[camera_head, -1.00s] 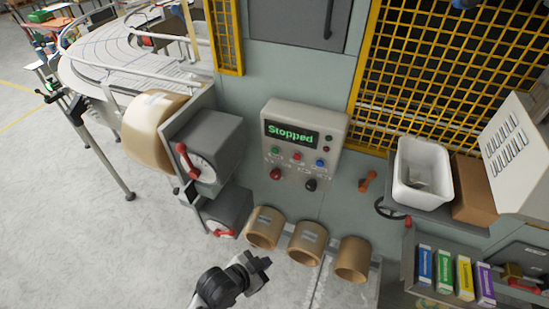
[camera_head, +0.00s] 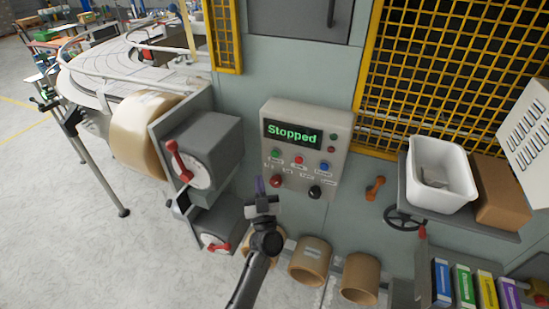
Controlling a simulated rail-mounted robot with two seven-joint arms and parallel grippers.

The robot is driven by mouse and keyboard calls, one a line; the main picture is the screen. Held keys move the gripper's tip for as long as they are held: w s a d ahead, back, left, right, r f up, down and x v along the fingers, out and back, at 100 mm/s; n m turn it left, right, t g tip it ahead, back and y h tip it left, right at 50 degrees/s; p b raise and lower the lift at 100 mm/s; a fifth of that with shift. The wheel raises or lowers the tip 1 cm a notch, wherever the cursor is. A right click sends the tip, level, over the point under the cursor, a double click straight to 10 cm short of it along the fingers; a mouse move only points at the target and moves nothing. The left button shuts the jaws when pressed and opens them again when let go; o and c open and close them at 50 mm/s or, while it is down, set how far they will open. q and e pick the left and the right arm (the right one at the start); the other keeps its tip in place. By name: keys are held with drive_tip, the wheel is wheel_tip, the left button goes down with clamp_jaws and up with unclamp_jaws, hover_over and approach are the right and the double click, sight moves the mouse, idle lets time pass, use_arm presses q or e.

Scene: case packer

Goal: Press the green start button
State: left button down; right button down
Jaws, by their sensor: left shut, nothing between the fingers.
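The green start button (camera_head: 276,153) is the left one in the upper row of buttons on the grey control panel (camera_head: 342,147). The panel's display (camera_head: 292,134) reads "Stopped" in green. A red button (camera_head: 298,159) and a blue button (camera_head: 324,167) sit to its right. My left gripper (camera_head: 261,187) is shut and empty, just below and left of the green button, beside the larger red knob. Contact with the panel cannot be told. My right gripper is not in view.
Grey boxes with red handles (camera_head: 178,162) stand left of the panel. Cardboard tubes (camera_head: 311,261) sit below it. A white bin (camera_head: 437,172) and brown carton (camera_head: 500,190) are at the right. Yellow mesh guarding (camera_head: 450,75) stands behind.

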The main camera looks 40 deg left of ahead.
sight(275, 154)
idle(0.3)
use_arm(q)
drive_tip(key=w+a+b, duration=0.2)
drive_tip(key=w+b, duration=0.3)
drive_tip(key=w, duration=0.3)
drive_tip(key=shift+w+a+b, duration=0.15)
drive_tip(key=shift+w+b, duration=0.05)
drive_tip(key=shift+b, duration=0.1)
idle(1.1)
idle(0.7)
drive_tip(key=shift+w, duration=0.2)
